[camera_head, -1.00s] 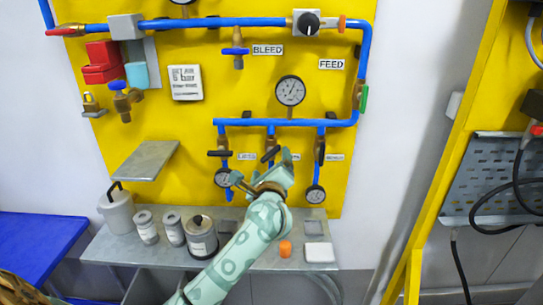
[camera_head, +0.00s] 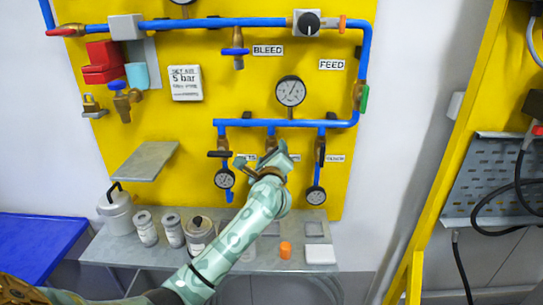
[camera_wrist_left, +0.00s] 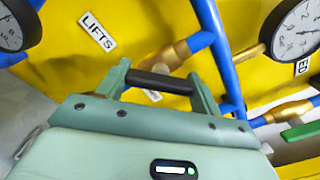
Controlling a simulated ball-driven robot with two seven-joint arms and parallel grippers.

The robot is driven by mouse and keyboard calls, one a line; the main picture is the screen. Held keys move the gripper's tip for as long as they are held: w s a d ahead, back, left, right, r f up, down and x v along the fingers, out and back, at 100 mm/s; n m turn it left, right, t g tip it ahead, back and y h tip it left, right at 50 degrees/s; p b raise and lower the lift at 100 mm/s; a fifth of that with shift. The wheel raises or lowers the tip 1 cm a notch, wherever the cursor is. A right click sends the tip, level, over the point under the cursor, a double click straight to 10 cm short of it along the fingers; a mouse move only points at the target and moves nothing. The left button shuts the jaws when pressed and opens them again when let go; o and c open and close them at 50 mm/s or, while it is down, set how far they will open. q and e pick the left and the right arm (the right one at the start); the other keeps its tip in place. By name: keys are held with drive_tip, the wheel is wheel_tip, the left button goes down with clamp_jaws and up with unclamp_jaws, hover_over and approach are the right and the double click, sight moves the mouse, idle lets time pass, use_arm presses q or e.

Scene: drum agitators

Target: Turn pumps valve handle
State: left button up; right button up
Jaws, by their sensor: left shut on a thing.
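Three valves hang below the lower blue pipe (camera_head: 288,122) on the yellow panel. The left valve's black handle (camera_head: 219,154) lies level, and the right valve's black handle (camera_head: 321,150) points up and down. The middle valve is mostly hidden behind my left gripper (camera_head: 264,157). In the left wrist view, my left gripper (camera_wrist_left: 160,88) is shut on a black valve handle (camera_wrist_left: 160,82), with one green finger at each end of it. A brass valve body (camera_wrist_left: 172,55) shows behind the handle. My right gripper is in neither view.
Gauges (camera_head: 224,178) and (camera_head: 316,195) hang on either side of my gripper. A larger gauge (camera_head: 290,91) is above. A grey shelf (camera_head: 145,161) juts out at left. The bench (camera_head: 262,262) below holds cans and an orange piece (camera_head: 285,250).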

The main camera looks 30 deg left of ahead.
use_arm(q)
drive_tip(key=m+p, duration=0.3)
drive_tip(key=m, duration=0.2)
drive_tip(key=shift+r+p, duration=0.15)
drive_tip(key=shift+p, duration=0.2)
drive_tip(key=shift+f+m+p, duration=0.2)
drive_tip(key=shift+m+p, duration=1.05)
drive_tip(key=shift+m, duration=0.55)
drive_tip(key=o, duration=1)
drive_tip(key=shift+s, duration=0.1)
drive_tip(key=p+v, duration=0.1)
drive_tip(key=v, duration=1.5)
drive_tip(key=shift+s, duration=0.2)
